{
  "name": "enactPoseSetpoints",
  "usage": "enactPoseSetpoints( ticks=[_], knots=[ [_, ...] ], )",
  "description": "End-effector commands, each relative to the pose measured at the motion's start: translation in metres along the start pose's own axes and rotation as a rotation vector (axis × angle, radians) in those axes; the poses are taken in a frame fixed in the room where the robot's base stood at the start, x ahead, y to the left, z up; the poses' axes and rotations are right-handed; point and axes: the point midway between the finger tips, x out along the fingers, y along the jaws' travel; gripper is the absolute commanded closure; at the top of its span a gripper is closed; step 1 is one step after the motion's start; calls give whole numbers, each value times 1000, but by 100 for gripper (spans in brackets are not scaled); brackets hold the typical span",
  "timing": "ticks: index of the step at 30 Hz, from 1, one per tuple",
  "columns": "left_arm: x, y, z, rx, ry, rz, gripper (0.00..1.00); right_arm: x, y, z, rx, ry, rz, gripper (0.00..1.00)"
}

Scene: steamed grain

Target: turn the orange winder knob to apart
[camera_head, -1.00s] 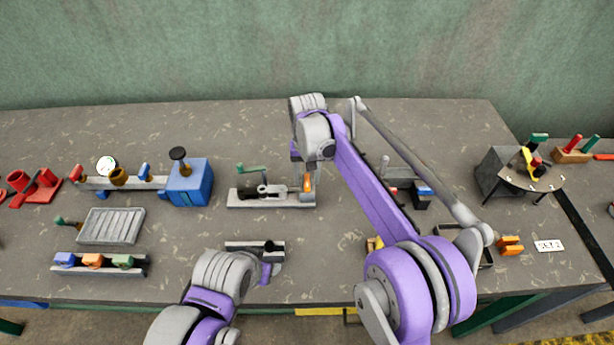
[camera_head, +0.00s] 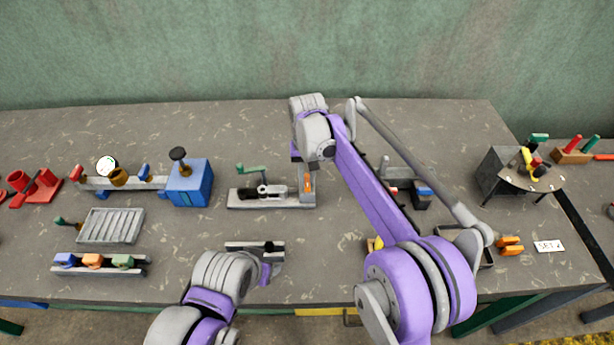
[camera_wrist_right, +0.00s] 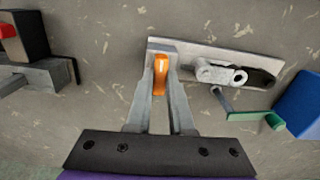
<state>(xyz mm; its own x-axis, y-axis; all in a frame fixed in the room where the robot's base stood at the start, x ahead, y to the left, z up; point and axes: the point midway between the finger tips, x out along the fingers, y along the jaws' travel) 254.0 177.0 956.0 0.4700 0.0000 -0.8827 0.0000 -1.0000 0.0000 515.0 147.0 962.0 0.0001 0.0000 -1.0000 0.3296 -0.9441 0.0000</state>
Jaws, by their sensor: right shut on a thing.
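The orange winder knob (camera_head: 308,182) stands at the right end of a grey base (camera_head: 275,201) in the middle of the table. In the right wrist view the knob (camera_wrist_right: 161,72) is upright between the two fingertips of my right gripper (camera_wrist_right: 161,84), which is shut on it. In the head view my right wrist hides much of that gripper. The same base carries a grey link and a dark block (camera_wrist_right: 259,78), with a green-handled crank (camera_head: 251,170) beside them. My left wrist (camera_head: 226,275) is low in the head view; its fingers cannot be made out clearly.
A blue box (camera_head: 188,184) with a black-topped knob stands left of the winder. A ribbed grey tray (camera_head: 110,226) and a rack of coloured pieces (camera_head: 97,268) lie further left. A round stand (camera_head: 513,177) with small tools is at the right. The table behind the winder is clear.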

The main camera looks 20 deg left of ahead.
Motion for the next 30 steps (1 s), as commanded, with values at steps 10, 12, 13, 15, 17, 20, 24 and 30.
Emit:
enactPoseSetpoints(
  ticks=[10,12,13,15,17,20,24,30],
  knots=[
    [0,0,0,0,0,0,42,0,0,0,-251,0,0,100],
    [0,0,-1,0,1,0,42,0,0,0,-318,0,0,100],
    [-1,0,-1,0,1,0,42,0,0,0,-346,0,0,100],
    [-1,0,-1,0,1,0,42,0,0,0,-413,0,0,100],
    [-1,0,-1,0,1,0,42,0,0,0,-470,0,0,100],
    [-1,0,-1,0,1,0,42,0,0,0,-565,0,0,100],
    [-1,0,-1,0,1,0,42,0,0,0,-699,0,0,100],
    [-1,0,-1,0,1,0,42,0,0,0,-888,0,0,100]
  ],
)
